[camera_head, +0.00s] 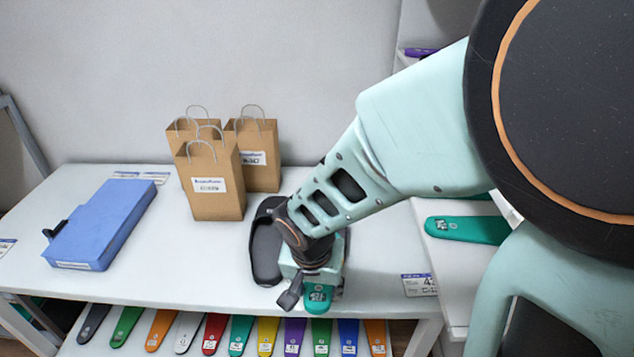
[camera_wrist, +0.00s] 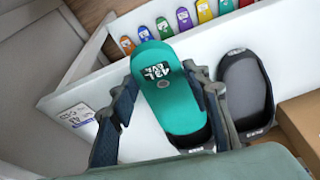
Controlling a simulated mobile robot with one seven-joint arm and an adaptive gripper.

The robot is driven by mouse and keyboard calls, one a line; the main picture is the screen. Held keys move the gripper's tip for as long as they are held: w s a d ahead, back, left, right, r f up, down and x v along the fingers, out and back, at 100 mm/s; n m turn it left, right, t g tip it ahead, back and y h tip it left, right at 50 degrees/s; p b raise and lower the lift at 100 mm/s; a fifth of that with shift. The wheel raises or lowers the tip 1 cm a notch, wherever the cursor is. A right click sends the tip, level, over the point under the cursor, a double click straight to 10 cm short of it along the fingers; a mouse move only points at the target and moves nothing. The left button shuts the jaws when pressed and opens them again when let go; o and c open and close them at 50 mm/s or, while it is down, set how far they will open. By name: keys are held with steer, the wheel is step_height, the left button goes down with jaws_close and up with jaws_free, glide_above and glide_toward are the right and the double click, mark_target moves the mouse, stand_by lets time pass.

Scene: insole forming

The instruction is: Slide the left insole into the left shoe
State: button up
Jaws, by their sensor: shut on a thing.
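The teal insole (camera_head: 318,298), marked 43L in the wrist view (camera_wrist: 172,95), is between the fingers of my gripper (camera_head: 314,284). In the wrist view my gripper (camera_wrist: 165,78) has one finger along each side edge of the insole. A dark shoe (camera_wrist: 203,137) shows under the insole's near end; its far end extends beyond the visible part of that shoe. I cannot tell how deep it sits in the shoe. A second dark shoe (camera_head: 265,252) stands beside it, empty, and shows on the right in the wrist view (camera_wrist: 243,90). My arm hides most of the first shoe in the head view.
Paper bags (camera_head: 212,180) stand behind the shoes. A blue box (camera_head: 102,225) lies on the left of the white table (camera_head: 180,265). Several coloured insoles (camera_head: 240,335) lie on a lower shelf. Another teal insole (camera_head: 467,230) lies on the right. The table between box and shoes is clear.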

steer(key=shift+f, duration=0.6)
steer(key=shift+w+r, duration=0.2)
steer(key=shift+w, duration=0.1)
steer(key=shift+w+d+f+p, duration=0.1)
steer(key=shift+w+p, duration=0.35)
steer(key=shift+w, duration=0.65)
steer(key=shift+w+d+f+p, duration=0.15)
steer(key=shift+w+p, duration=0.3)
steer(key=shift+w, duration=0.7)
steer(key=shift+w+d+f+p, duration=0.1)
steer(key=shift+w+p, duration=0.35)
steer(key=shift+w, duration=0.65)
steer(key=shift+w+f+b, duration=0.35)
steer(key=shift+w+b, duration=0.1)
steer(key=shift+w, duration=0.2)
steer(key=shift+w+d+f+b, duration=0.1)
steer(key=shift+w+f+b, duration=0.1)
steer(key=shift+w+b, duration=0.45)
steer(key=shift+w+d+f+b, duration=0.1)
steer(key=shift+w+f+b, duration=0.1)
steer(key=shift+w, duration=0.85)
steer(key=shift+c, duration=0.2)
steer(key=o, duration=1)
